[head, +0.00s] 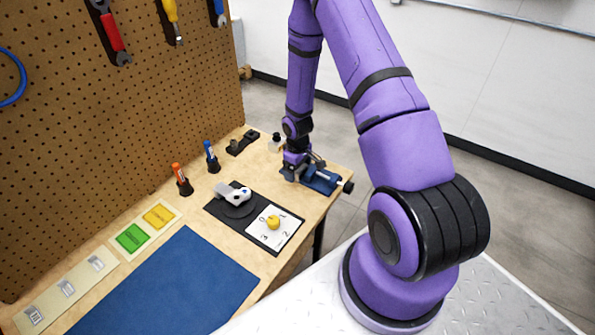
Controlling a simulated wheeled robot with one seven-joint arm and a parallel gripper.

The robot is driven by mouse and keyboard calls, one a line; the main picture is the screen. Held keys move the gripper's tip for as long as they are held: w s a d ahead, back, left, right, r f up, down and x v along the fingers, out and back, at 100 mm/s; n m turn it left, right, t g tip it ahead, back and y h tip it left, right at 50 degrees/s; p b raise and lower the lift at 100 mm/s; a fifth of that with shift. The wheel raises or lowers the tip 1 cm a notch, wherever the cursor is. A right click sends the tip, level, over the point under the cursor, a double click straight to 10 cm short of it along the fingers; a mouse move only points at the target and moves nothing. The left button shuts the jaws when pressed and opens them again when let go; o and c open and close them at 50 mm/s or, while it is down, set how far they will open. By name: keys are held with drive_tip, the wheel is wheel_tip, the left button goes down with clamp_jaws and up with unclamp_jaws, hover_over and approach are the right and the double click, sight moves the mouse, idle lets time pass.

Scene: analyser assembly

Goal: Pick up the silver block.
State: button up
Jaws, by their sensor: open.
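My gripper (291,170) is at the far right end of the workbench, pointing down at the left side of a blue vise (322,180). It is small in the head view, and its fingertips are partly lost against the vise. I cannot make out the silver block for certain. Small grey parts show beside my gripper at the vise, but I cannot tell whether one of them is the block. My gripper and wrist cover part of that spot.
A black mat (213,208) holds a white-and-grey device and a numbered white card (288,236) with a yellow knob (273,222). A blue mat (175,285) lies clear in front. A pegboard (120,120) borders the bench.

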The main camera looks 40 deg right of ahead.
drive_tip(key=shift+f, duration=0.15)
drive_tip(key=c, duration=1.2)
drive_tip(key=shift+o, duration=0.2)
